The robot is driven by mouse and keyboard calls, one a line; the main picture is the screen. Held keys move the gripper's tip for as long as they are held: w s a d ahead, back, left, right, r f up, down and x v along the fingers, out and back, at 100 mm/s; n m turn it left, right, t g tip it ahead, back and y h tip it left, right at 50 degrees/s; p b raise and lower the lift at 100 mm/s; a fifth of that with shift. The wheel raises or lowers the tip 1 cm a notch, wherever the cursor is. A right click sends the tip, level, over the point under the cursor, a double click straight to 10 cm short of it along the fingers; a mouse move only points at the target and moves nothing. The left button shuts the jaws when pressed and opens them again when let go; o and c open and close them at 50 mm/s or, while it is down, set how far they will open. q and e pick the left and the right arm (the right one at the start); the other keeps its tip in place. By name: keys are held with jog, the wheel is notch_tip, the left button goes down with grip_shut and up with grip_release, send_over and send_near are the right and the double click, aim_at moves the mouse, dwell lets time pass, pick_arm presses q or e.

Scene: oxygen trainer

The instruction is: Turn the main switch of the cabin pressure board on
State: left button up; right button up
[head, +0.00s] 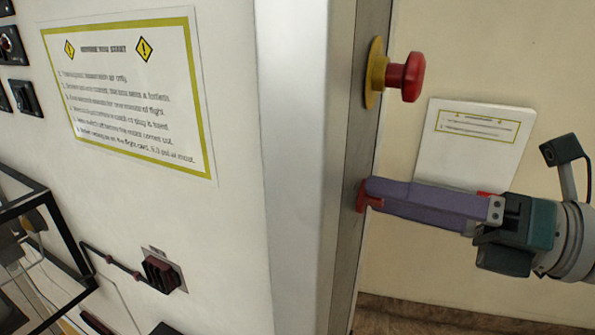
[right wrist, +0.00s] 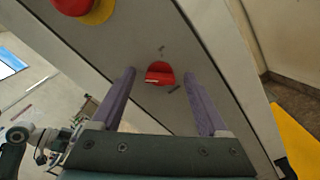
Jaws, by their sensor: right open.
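The main switch, a small red knob (head: 362,196), is on the narrow grey side face of the cabin pressure board (head: 345,240). In the right wrist view the red knob (right wrist: 159,72) shows between my two purple fingers, with small marks around it on the grey panel. My right gripper (head: 371,190) is open, its fingertips at the knob and one finger on each side. I cannot tell whether the fingers touch it. The knob's setting is too small to read. In the head view the fingers partly hide the knob. My left gripper is not in view.
A red mushroom button (head: 405,77) on a yellow base sits above the switch on the same face. A notice sign (head: 130,90), dark switches (head: 25,97) and a dark socket (head: 163,272) are on the front. A white card (head: 465,145) is behind my right gripper.

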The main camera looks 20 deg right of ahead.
grip_shut()
dwell(0.5)
jog(key=shift+m, duration=0.3)
jog(key=shift+f+m+p, duration=0.15)
jog(key=shift+m+p, duration=0.35)
jog(key=shift+m, duration=3.9)
jog(key=shift+f+m+p, duration=0.15)
jog(key=shift+m+p, duration=0.3)
jog(key=shift+m, duration=3.95)
